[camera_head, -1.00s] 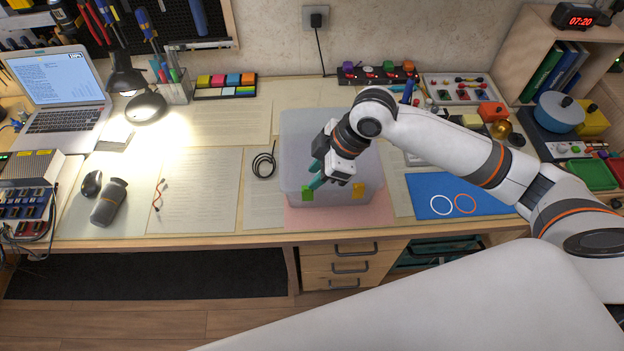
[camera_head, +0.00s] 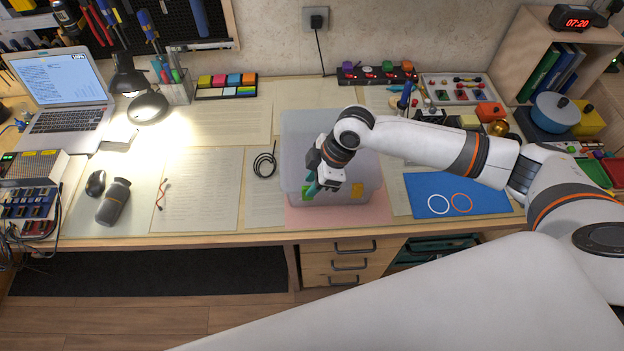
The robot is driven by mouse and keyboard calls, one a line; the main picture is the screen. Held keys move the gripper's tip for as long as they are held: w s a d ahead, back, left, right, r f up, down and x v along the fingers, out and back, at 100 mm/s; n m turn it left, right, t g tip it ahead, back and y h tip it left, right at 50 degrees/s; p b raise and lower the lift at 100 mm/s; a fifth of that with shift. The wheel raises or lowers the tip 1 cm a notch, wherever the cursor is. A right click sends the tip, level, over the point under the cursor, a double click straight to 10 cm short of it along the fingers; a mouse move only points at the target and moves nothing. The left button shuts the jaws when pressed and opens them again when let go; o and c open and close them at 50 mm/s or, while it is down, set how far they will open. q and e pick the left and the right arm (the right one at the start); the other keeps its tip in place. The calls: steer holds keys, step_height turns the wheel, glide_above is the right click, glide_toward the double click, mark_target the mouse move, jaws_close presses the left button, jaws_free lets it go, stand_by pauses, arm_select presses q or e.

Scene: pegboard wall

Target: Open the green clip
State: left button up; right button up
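A translucent lidded box (camera_head: 362,172) stands on a pink mat (camera_head: 300,218) at the desk's front middle. My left gripper is not in view.
A blue mat with two rings (camera_head: 458,194) lies right of the box. A coiled black cable (camera_head: 264,163), a grey bottle (camera_head: 113,202) and a lit lamp (camera_head: 148,106) are to the left. Papers cover the desk between them.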

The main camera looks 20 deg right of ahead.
steer(key=shift+a+f, duration=0.2)
steer(key=shift+f, duration=0.3)
jaws_close()
